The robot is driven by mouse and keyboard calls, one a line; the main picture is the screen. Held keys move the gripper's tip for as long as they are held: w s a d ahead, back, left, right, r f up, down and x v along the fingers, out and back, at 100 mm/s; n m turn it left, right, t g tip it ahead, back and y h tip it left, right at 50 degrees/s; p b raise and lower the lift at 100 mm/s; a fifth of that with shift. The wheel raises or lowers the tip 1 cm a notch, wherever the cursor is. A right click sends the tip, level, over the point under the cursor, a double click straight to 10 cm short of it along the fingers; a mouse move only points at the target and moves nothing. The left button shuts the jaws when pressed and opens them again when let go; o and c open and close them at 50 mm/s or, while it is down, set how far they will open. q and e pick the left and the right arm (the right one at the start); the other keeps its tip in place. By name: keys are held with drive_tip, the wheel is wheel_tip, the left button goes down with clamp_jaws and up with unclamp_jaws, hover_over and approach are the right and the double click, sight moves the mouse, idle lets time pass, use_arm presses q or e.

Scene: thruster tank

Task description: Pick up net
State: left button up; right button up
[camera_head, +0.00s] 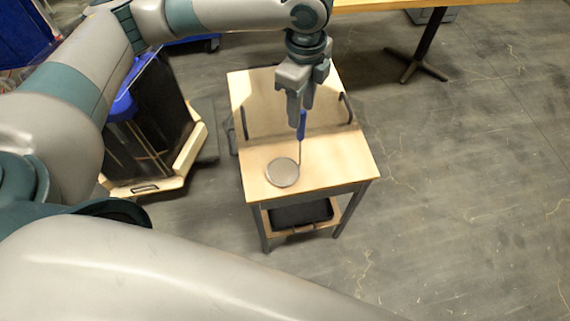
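The net (283,172) has a round, pale grey head over the top of a small wooden table (340,158). Its thin shaft rises to a blue handle (301,124). My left gripper (301,112) points down over the table, with its fingertips at the upper end of the blue handle. The fingers look close together around the handle, but the exact contact is too small to make out. I cannot tell whether the net head touches the tabletop. My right gripper is not in view.
A dark tank (163,100) with a wooden base and blue parts stands left of the small table. A larger wooden table (430,3) is at the top edge. A black tray (300,214) sits on the lower shelf. The floor at right is clear.

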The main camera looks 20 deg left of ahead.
sight(300, 130)
use_arm(q)
wheel_tip(300, 130, down, 2)
drive_tip(key=shift+f, duration=0.65)
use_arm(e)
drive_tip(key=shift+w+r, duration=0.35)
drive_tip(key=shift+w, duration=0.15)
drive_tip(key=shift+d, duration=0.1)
use_arm(q)
drive_tip(key=shift+f+p, duration=0.5)
drive_tip(key=shift+p, duration=0.05)
wheel_tip(300, 130, down, 3)
drive_tip(key=shift+f+p, duration=0.1)
drive_tip(key=shift+p, duration=0.45)
drive_tip(key=shift+f, duration=0.5)
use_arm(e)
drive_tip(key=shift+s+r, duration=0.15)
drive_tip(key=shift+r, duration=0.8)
use_arm(q)
clamp_jaws()
